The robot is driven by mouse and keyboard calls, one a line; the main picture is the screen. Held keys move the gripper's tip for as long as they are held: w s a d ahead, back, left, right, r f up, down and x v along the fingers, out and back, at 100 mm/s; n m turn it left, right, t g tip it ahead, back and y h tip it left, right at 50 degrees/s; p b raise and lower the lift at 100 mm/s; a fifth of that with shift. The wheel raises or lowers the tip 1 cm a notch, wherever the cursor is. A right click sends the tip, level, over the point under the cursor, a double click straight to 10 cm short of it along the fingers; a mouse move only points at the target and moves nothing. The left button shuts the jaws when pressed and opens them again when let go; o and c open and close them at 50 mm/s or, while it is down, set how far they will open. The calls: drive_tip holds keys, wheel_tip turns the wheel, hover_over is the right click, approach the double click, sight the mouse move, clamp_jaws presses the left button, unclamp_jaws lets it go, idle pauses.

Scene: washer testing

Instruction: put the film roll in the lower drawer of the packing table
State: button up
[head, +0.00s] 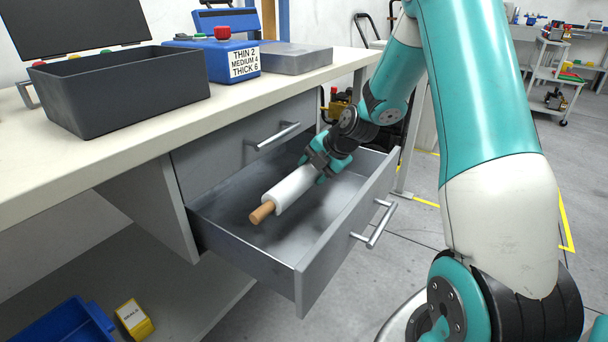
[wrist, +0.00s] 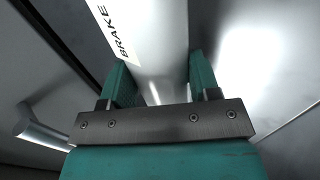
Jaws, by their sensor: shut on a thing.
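The film roll (head: 292,187) is a white roll on a brown core (head: 262,212). It is in or just over the open lower drawer (head: 250,235) of the packing table; I cannot tell whether it touches the drawer floor. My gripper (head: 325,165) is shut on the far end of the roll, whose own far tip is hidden. In the wrist view the white roll (wrist: 150,30) lies between the teal fingers (wrist: 158,85). The drawer is pulled out and otherwise looks empty.
The upper drawer (head: 235,150) is shut above the open one. On the tabletop (head: 150,125) stand a dark grey bin (head: 120,100), a blue device (head: 215,60) and a grey flat box (head: 295,58). A blue bin (head: 65,325) and a yellow box (head: 134,318) are on the lower shelf.

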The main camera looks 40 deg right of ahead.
sight(306, 174)
drive_tip(key=shift+w+a+f+b, duration=0.2)
drive_tip(key=shift+w+a+b, duration=0.05)
drive_tip(key=shift+w, duration=0.4)
drive_tip(key=shift+w+a+f+b, duration=0.15)
drive_tip(key=shift+w+a+b, duration=0.1)
drive_tip(key=shift+w, duration=0.35)
drive_tip(key=shift+s+f, duration=0.1)
drive_tip(key=shift+f, duration=0.1)
drive_tip(key=shift+f, duration=0.15)
drive_tip(key=shift+f+b, duration=0.5)
drive_tip(key=shift+b, duration=0.15)
drive_tip(key=o, duration=1.3)
drive_tip(key=shift+c, duration=0.2)
